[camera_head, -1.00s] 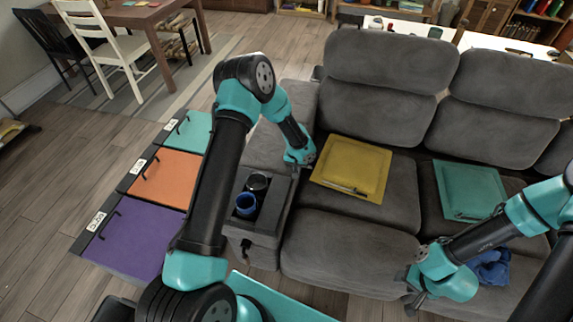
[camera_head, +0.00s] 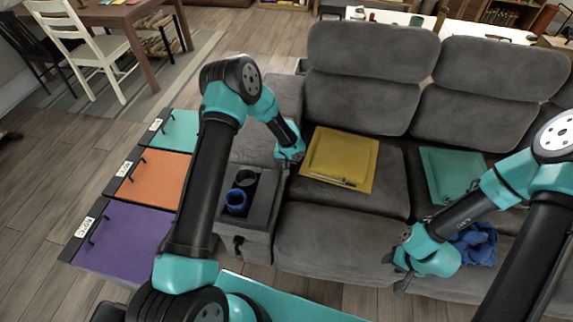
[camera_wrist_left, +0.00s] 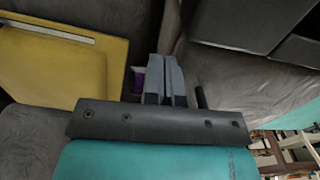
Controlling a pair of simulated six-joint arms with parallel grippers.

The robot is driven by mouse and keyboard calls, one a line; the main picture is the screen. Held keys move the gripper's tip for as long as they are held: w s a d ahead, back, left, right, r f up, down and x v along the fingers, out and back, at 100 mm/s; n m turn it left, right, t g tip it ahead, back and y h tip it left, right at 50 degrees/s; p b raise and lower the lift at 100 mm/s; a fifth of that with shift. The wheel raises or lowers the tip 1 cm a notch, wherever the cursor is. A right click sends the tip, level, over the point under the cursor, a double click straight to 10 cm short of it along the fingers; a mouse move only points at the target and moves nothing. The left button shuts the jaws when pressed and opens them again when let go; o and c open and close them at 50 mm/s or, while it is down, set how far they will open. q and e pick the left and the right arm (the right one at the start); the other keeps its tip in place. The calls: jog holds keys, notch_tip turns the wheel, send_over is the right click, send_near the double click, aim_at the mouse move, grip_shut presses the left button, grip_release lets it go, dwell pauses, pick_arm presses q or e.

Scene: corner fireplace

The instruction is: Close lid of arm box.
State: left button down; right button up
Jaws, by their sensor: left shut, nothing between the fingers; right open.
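The arm box is the grey sofa arm at the left end of the sofa, with a dark cup-holder section (camera_head: 263,205) at its front. A grey padded part (camera_head: 250,152) lies behind the cup holders. I cannot tell clearly how far the lid is raised, as my left arm crosses in front. My left gripper (camera_head: 288,160) is at the sofa arm's inner side, left of the yellow board. In the left wrist view its fingers (camera_wrist_left: 171,80) are shut and empty, beside grey upholstery. My right gripper (camera_head: 396,276) is open in front of the right seat, away from the box.
A yellow board (camera_head: 328,150) with a pen-like item lies on the left seat. A teal board (camera_head: 452,172) and a blue cloth (camera_head: 477,246) lie to the right. A blue cup (camera_head: 236,201) stands in a holder. Purple, orange and teal lidded bins (camera_head: 122,238) stand left.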

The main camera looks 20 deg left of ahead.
pick_arm(q)
jog(key=w+d+r, duration=0.1)
jog(key=d+r, duration=0.6)
jog(key=d, duration=0.2)
jog(key=shift+d, duration=0.2)
jog(key=shift+w, duration=0.1)
jog(key=s+a+f+h, duration=0.1)
jog(key=s+a, duration=0.2)
jog(key=s, duration=0.7)
jog(key=s+a+f+h, duration=0.1)
jog(key=s+a, duration=0.2)
jog(key=s, duration=0.7)
jog(key=s+a+f+h, duration=0.1)
jog(key=s+a+h, duration=0.1)
jog(key=s, duration=0.8)
jog(key=shift+s+a+f+t, duration=0.1)
jog(key=shift+s+a+t, duration=0.15)
jog(key=shift+a+t, duration=0.2)
